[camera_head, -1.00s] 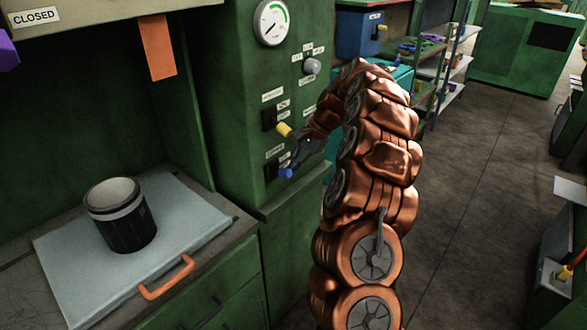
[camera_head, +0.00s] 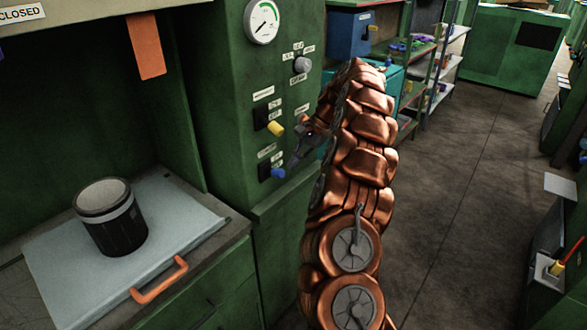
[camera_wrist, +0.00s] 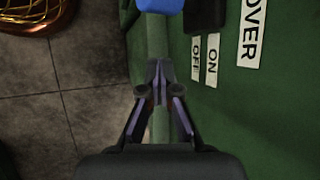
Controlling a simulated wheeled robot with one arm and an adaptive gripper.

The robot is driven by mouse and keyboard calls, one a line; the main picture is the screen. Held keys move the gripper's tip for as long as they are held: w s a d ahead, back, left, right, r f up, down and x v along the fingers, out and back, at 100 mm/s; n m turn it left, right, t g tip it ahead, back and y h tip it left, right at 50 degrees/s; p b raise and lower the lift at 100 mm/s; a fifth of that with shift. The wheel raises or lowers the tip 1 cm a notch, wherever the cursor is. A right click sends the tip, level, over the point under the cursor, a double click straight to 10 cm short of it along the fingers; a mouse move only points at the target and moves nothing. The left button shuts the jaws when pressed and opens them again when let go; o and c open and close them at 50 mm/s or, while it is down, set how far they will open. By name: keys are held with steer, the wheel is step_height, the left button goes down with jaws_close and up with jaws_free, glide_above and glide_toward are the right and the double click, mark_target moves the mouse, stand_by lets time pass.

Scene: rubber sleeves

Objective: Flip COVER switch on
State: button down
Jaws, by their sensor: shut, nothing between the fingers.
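The COVER switch is a blue-tipped lever (camera_head: 278,173) on a dark plate, low on the green panel. In the wrist view its blue tip (camera_wrist: 160,5) is cut off by the top edge, beside its dark base (camera_wrist: 205,14). The COVER label (camera_wrist: 252,34), ON label (camera_wrist: 211,67) and OFF label (camera_wrist: 196,58) show there. The lever's tip sticks out and droops. My gripper (camera_head: 297,160) is shut and empty, just right of the lever and slightly above it, apart from it. In the wrist view my fingertips (camera_wrist: 158,66) meet below the blue tip.
A yellow-tipped switch (camera_head: 276,129) sits directly above, with a grey knob (camera_head: 302,65) and a gauge (camera_head: 262,22) higher up. A dark canister (camera_head: 110,218) stands on a pale tray (camera_head: 45,265) at left. The floor at right is open.

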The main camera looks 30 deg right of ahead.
steer(key=w+d+r+p, duration=0.2)
steer(key=w+r+p, duration=0.1)
steer(key=r, duration=0.3)
steer(key=shift+d+r+p, duration=0.15)
steer(key=shift+p, duration=0.35)
stand_by(0.8)
